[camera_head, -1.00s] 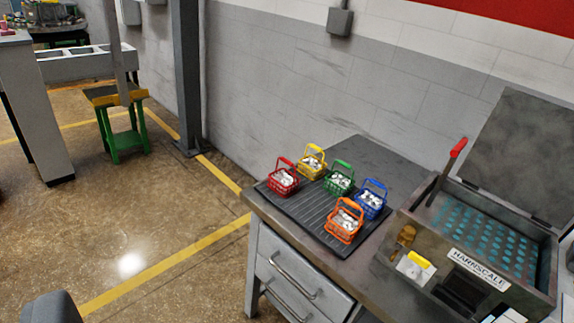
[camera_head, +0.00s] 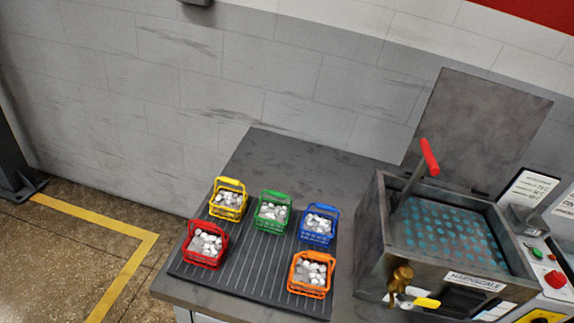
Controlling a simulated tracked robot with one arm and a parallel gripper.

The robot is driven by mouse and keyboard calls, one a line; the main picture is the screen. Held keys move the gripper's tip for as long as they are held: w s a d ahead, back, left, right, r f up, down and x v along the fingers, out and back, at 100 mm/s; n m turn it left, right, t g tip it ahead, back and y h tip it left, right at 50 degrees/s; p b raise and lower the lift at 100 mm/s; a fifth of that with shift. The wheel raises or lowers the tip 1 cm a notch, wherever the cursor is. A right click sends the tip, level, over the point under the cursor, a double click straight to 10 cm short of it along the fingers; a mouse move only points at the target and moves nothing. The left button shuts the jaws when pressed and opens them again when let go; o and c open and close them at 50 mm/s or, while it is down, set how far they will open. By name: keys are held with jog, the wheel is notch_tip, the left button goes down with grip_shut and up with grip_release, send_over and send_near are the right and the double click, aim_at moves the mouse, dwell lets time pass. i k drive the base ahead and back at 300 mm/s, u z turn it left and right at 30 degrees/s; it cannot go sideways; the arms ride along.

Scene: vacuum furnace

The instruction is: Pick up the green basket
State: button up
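The green basket (camera_head: 272,211) stands upright on a dark ribbed mat (camera_head: 240,262) on the bench, filled with whitish round pieces, its handle up. It is in the back row, between the yellow basket (camera_head: 228,199) on its left and the blue basket (camera_head: 318,224) on its right. The red basket (camera_head: 205,245) is in front to the left and the orange basket (camera_head: 310,275) in front to the right. My gripper is not in view.
A metal tank (camera_head: 440,240) with teal dots inside, a raised lid (camera_head: 478,128) and a red-handled lever (camera_head: 429,157) stands right of the mat. A wall (camera_head: 200,90) rises behind the bench. The bench top (camera_head: 290,160) behind the baskets is clear.

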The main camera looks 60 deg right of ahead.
aim_at(270, 216)
jog(key=z, duration=0.4)
jog(key=i, duration=0.85)
jog(key=z, duration=0.5)
jog(key=k, duration=0.9)
jog(key=z, duration=0.15)
jog(key=i, duration=0.9)
jog(key=u, duration=0.1)
